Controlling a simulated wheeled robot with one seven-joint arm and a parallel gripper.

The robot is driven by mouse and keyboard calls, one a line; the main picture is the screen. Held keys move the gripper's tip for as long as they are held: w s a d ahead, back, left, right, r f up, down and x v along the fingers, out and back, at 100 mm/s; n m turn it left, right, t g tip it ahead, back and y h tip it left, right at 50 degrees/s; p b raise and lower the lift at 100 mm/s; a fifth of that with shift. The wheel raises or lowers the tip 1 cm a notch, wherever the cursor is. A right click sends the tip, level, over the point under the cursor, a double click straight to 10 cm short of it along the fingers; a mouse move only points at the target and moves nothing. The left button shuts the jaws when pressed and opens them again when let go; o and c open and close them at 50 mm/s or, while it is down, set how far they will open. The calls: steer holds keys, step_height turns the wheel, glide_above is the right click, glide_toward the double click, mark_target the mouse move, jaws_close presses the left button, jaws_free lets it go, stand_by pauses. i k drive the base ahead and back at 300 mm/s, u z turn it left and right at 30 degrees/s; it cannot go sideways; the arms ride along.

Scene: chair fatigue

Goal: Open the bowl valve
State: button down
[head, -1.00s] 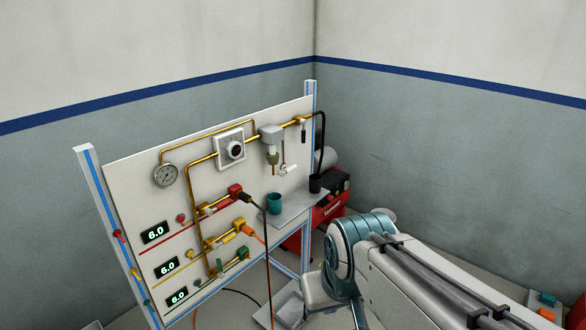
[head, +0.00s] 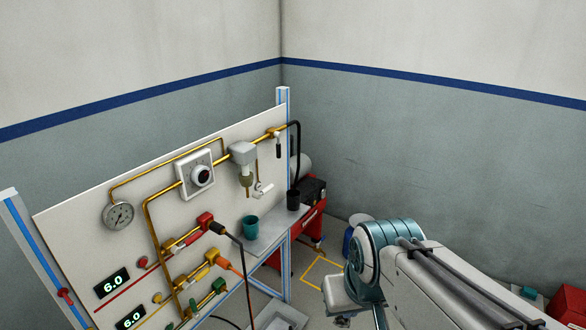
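The filter unit on the white panel (head: 85,235) has a grey head (head: 242,151) and a bowl (head: 246,182) with a brass tip below. Beside the bowl a small white-handled fitting (head: 263,190) hangs below the brass pipe. It may be the bowl valve, but its setting is too small to tell. A black-handled lever (head: 278,150) hangs at the pipe's right end. My arm reaches in from the lower right, apart from the panel. My gripper's fingers are not visible.
A gauge (head: 118,215), a dial (head: 201,175) and coloured valves with hoses are on the panel. A red machine (head: 312,212) stands behind.

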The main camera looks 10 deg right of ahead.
mark_target(256, 195)
steer(key=z, duration=0.05)
steer(key=i, duration=1.1)
steer(key=u, duration=0.45)
